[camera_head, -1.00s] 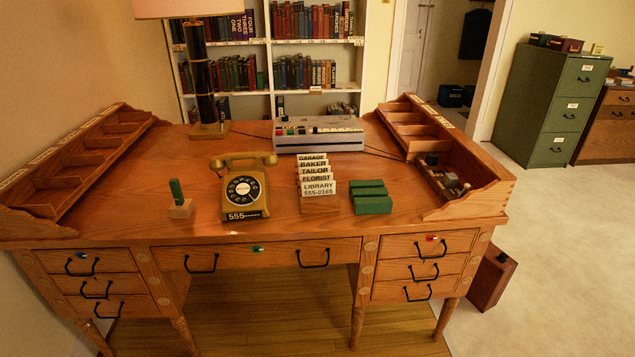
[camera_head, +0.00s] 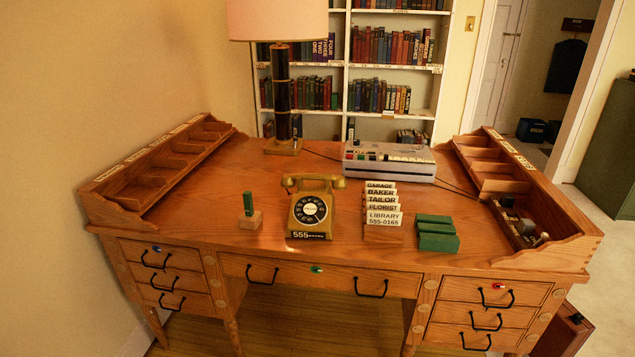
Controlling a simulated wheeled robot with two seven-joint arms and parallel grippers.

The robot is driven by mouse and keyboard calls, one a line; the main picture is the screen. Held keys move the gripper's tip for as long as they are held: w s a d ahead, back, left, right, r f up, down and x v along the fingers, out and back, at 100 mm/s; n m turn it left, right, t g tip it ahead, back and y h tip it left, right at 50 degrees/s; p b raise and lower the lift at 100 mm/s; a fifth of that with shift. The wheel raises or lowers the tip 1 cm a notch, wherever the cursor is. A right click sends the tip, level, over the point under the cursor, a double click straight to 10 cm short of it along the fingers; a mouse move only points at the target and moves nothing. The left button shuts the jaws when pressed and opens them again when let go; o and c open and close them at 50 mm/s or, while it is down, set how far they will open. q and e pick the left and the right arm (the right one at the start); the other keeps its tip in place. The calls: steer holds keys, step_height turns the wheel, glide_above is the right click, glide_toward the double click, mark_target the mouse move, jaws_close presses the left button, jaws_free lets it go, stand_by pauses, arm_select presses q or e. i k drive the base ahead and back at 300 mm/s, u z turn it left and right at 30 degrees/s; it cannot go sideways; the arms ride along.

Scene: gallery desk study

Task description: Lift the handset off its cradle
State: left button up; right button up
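A mustard-yellow rotary telephone (camera_head: 311,213) stands on the wooden desk (camera_head: 200,215), left of the middle, with its dial and a "555" label facing me. Its handset (camera_head: 313,181) lies across the top of the phone, resting on the cradle. The cradle is mostly hidden under the handset. Neither of my grippers is in the head view.
Right of the phone are a card holder (camera_head: 383,219) and green blocks (camera_head: 436,234). A green piece on a wooden block (camera_head: 250,219) stands to its left. Behind are a lamp (camera_head: 281,95) and a grey machine (camera_head: 390,160). Pigeonhole racks line both desk sides.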

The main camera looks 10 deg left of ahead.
mark_target(339, 183)
steer(key=u, duration=1.65)
steer(key=i, duration=1.95)
steer(key=z, duration=3.3)
